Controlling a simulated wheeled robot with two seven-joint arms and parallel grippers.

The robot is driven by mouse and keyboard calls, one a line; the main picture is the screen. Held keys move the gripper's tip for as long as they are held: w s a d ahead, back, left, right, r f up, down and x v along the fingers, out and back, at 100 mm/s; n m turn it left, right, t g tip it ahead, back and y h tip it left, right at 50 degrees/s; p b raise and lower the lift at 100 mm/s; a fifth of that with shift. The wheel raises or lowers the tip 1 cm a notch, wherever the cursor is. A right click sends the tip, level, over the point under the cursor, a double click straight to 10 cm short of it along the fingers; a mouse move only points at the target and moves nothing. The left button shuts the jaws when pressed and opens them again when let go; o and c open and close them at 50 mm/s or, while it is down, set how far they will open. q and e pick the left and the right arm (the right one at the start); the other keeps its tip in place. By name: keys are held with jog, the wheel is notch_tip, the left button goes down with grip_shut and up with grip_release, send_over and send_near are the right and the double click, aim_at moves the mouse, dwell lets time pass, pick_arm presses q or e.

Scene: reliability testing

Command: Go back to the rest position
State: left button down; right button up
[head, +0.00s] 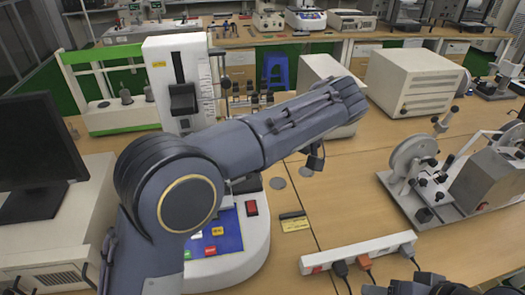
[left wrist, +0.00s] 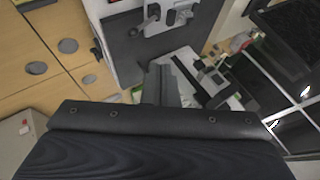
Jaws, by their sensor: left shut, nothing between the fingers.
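My left arm reaches across the middle of the head view, in front of a white testing machine (head: 178,55) with a blue button panel (head: 222,232). In the left wrist view my left gripper (left wrist: 162,84) is shut with its dark fingers together, and nothing is held. In that view the machine's grey and white parts lie beyond the fingers. A small dark part of my right arm shows at the bottom right corner of the head view; its jaws are not visible.
A monitor (head: 38,155) stands at the left. A white power strip (head: 358,253) lies at the front. A device with a round disc (head: 412,160) stands at the right, and a beige box (head: 413,80) behind it. Bare wooden tabletop (head: 350,190) lies between them.

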dwell(0.3)
pick_arm(q)
jog(key=s+a+f+m+g+h, duration=0.1)
jog(key=s+a+h, duration=0.3)
jog(key=a, duration=0.5)
jog(key=s+a+f+g+h, duration=0.1)
jog(key=s+a+h, duration=0.2)
jog(key=s+a, duration=0.5)
jog(key=s+f+t+h, duration=0.2)
jog(key=s+f, duration=0.2)
jog(key=s, duration=0.3)
jog(key=s+a+f+n+t+h, duration=0.1)
jog(key=s+f, duration=0.3)
jog(key=s, duration=0.4)
jog(key=shift+s+a+t+h, duration=0.2)
jog(key=shift+a+t+h, duration=0.1)
jog(key=shift+t+h, duration=0.3)
